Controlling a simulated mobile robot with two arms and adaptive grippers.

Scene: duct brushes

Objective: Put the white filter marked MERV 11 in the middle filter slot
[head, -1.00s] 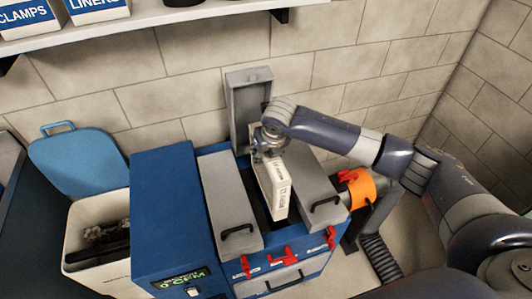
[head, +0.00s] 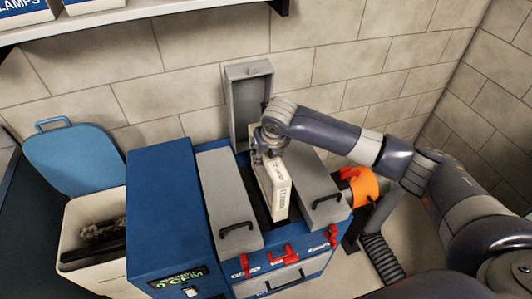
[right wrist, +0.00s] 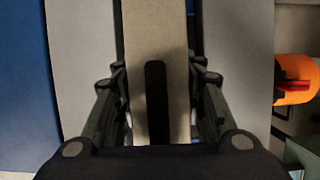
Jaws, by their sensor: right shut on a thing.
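The white filter (head: 274,190) stands upright in the head view, its lower part inside the open middle slot (head: 257,204) of the blue machine. Its printed edge faces me, but the lettering is too small to read. My right gripper (head: 268,148) is shut on the filter's top. In the right wrist view the filter (right wrist: 155,40) is a pale strip between the fingers of the right gripper (right wrist: 160,110), with a dark bar on it. The middle slot's grey lid (head: 240,105) stands open behind. My left gripper is not in view.
Closed grey lids (head: 222,190) and (head: 318,187) flank the middle slot. Red latches (head: 290,252) line the machine's front. A white bin (head: 75,255) with a raised blue lid (head: 75,165) stands at left. An orange duct part (head: 361,187) is at right.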

